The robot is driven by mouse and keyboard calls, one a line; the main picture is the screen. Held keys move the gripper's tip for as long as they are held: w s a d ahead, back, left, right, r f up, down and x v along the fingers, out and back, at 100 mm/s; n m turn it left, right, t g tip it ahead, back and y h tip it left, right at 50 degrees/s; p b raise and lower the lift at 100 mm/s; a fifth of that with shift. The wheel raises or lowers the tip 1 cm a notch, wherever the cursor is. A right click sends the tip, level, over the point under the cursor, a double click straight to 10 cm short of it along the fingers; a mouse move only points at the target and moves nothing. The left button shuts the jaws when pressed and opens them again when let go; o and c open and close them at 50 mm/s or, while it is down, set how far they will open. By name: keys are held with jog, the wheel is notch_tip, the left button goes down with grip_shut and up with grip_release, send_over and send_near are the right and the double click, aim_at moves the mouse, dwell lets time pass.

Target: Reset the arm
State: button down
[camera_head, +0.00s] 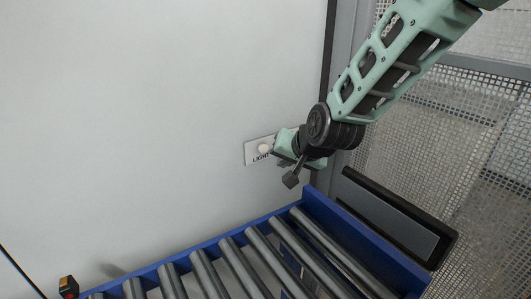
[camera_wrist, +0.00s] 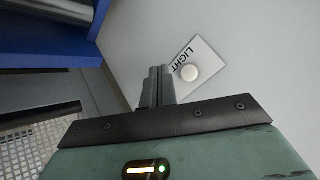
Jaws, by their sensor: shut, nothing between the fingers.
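My gripper (camera_wrist: 157,84) shows in the wrist view with its two dark fingers together and nothing between them. In the head view my gripper (camera_head: 291,180) hangs at the end of my green arm, in front of the wall and above the roller conveyor. A white plate marked LIGHT (camera_head: 260,150) with a round white button is on the wall just left of my gripper. The plate also shows in the wrist view (camera_wrist: 207,58), to the right of the fingertips. My gripper hides part of the plate's right side in the head view.
A roller conveyor with a blue frame (camera_head: 318,198) runs below my gripper. A dark flat panel (camera_head: 395,215) stands at its right side. A mesh fence (camera_head: 480,125) is on the right. A small device with a red part (camera_head: 68,287) is at lower left. The wall (camera_head: 150,110) is bare at left.

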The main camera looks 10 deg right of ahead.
jog(key=s+a+f+n+g+y+b, duration=0.1)
jog(key=s+a+n+g, duration=0.15)
jog(key=s, duration=0.55)
jog(key=s+a+n+g+b, duration=0.1)
jog(key=s+a+n+g, duration=0.1)
jog(key=s+a+n, duration=0.35)
jog(key=s+d+n+g+h, duration=0.1)
jog(key=s+d+n+g, duration=0.1)
jog(key=s, duration=0.6)
jog(key=s+d+f+n+g+h, duration=0.1)
jog(key=s+d+n+g, duration=0.1)
jog(key=s, duration=0.7)
jog(key=shift+s+d+h+b, duration=0.15)
jog(key=shift+d+h+b, duration=0.2)
jog(key=shift+d+h, duration=0.05)
jog(key=shift+a, duration=0.1)
